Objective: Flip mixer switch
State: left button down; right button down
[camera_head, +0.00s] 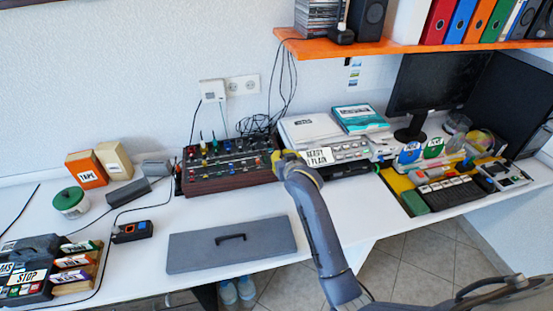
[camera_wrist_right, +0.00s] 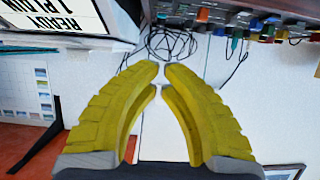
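The mixer (camera_head: 232,183) is a dark box with a wooden front and rows of colourful knobs and switches, standing at the back of the table, left of centre. It shows upside down along the top right of the right wrist view (camera_wrist_right: 232,19). My right gripper (camera_head: 277,155) is just off the mixer's right end in the head view. Its yellow fingers (camera_wrist_right: 162,69) come together at the tips with a narrow gap and nothing between them. Which switch is meant, and its position, are too small to tell. My left gripper is not in view.
A white printer-like machine (camera_head: 310,130) stands right of the mixer. Loose black cables (camera_head: 258,124) lie behind them. A grey lid with a handle (camera_head: 190,252) lies in front. An orange shelf (camera_head: 400,47) hangs above. Orange and beige boxes (camera_head: 86,169) stand at left.

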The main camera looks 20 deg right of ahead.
jog(key=x, duration=0.9)
jog(key=shift+d, duration=0.1)
jog(key=shift+s+f, duration=0.25)
jog(key=shift+f, duration=0.8)
jog(key=shift+s+f, duration=0.1)
jog(key=shift+f, duration=0.8)
jog(key=shift+f, duration=0.1)
